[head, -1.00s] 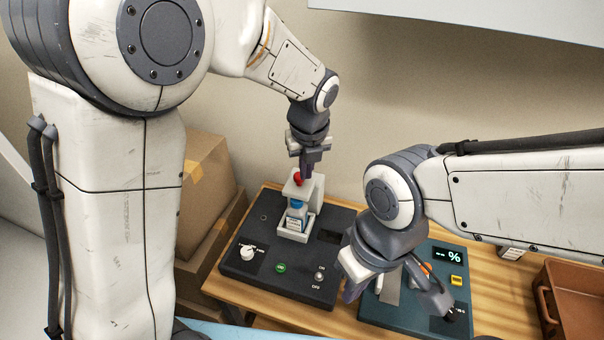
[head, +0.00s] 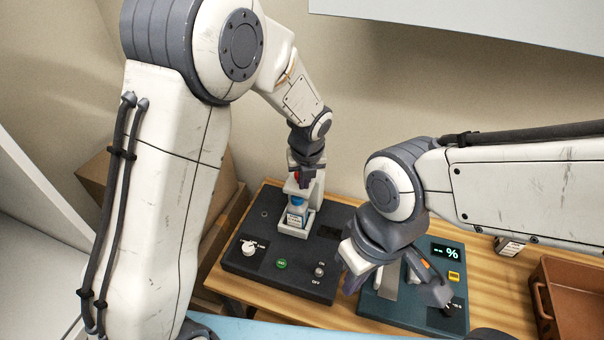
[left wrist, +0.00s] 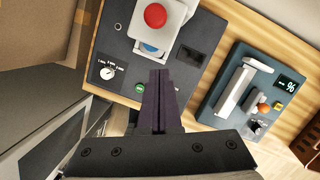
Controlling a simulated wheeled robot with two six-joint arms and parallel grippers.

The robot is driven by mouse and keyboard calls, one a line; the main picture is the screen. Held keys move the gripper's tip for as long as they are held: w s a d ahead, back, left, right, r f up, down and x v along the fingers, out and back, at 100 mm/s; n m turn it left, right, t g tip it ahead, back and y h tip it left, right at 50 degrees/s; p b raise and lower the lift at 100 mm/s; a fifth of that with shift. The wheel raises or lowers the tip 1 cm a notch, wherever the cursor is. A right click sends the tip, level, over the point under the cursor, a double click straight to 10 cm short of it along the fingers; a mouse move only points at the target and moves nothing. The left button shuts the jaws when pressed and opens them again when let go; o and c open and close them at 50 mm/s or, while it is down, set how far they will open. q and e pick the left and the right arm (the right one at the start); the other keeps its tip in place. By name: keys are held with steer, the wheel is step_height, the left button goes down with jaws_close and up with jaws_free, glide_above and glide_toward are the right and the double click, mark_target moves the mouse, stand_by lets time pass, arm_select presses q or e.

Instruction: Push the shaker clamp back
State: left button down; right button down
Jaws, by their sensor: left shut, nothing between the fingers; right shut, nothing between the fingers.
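The shaker (head: 290,232) is a dark box with a pale clamp (head: 316,193) standing on it, topped by a red knob (head: 297,174). A small bottle with a blue cap (head: 298,202) sits in the clamp. In the left wrist view the red knob (left wrist: 155,15) and pale clamp (left wrist: 176,28) are at the top, beyond my fingertips. My left gripper (head: 305,183) is shut and empty, right at the clamp's top in the head view; I cannot tell whether it touches. My right gripper (head: 352,284) is shut and empty, in front of the teal device.
The teal device (head: 385,300) with a percent display (head: 446,252) stands right of the shaker. A brown tray (head: 570,290) is at the far right. Cardboard boxes (head: 100,180) stand left of the wooden table (head: 490,285). Several controls line the shaker's front.

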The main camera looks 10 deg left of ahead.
mark_target(302, 191)
arm_select(q)
steer(key=w+f+p, duration=0.1)
steer(key=w+a+f+p, duration=0.1)
steer(key=w, duration=0.1)
steer(key=shift+w+f, duration=0.3)
steer(key=shift+f, duration=0.05)
steer(key=shift+w+a+f, duration=0.15)
steer(key=shift+w, duration=0.3)
